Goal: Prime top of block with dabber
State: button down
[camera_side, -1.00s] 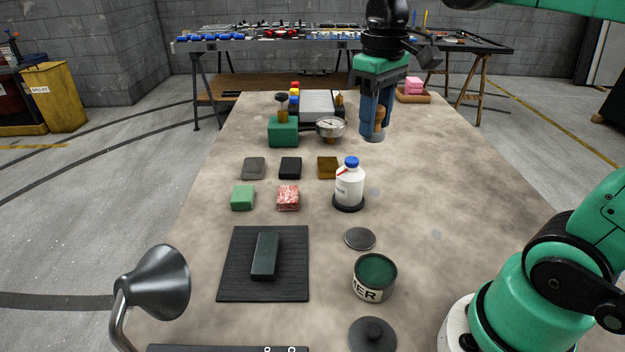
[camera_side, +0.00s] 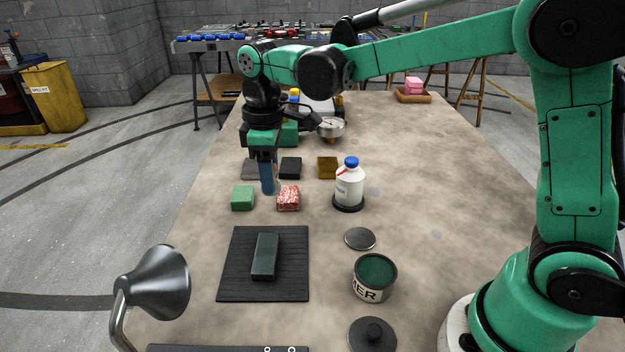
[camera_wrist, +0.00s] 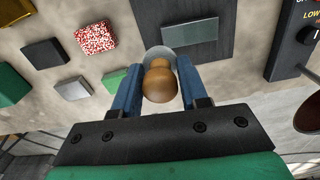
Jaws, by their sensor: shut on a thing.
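The dark green-grey block (camera_side: 265,256) lies flat on a black mat (camera_side: 232,285); it also shows at the top of the wrist view (camera_wrist: 190,39). My gripper (camera_side: 268,185) is up over the left part of the table, behind the block, near the small squares. In the wrist view my gripper (camera_wrist: 160,88) is shut on the rounded wooden handle of the dabber (camera_wrist: 160,84). The dabber's grey round pad shows partly beyond the handle. An open tin (camera_side: 376,272) with dark green primer stands at the front right.
A white bottle with blue cap (camera_side: 349,187) stands on a black base. Small squares, green (camera_side: 243,197), red-speckled (camera_side: 288,198) and others, sit left of it. A lamp (camera_side: 160,281) stands at the front left. A lid (camera_side: 372,334) lies in front of the tin.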

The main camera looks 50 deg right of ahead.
jog(key=shift+w+a+f+n, duration=0.25)
jog(key=shift+a+f+n, duration=0.05)
jog(key=shift+a+f, duration=0.35)
send_over(268, 235)
jog(key=shift+w+d+f, duration=0.1)
jog(key=shift+d+f, duration=0.05)
jog(key=shift+f, duration=3.7)
jog(key=shift+s+a, duration=0.6)
jog(key=shift+a, duration=0.05)
jog(key=shift+s+a, duration=2.15)
jog(key=shift+a, duration=0.1)
jog(key=shift+w+d, duration=2.65)
jog(key=shift+d, duration=0.15)
jog(key=shift+w+d+r, duration=0.1)
jog(key=shift+w+d, duration=0.05)
jog(key=shift+r, duration=3.85)
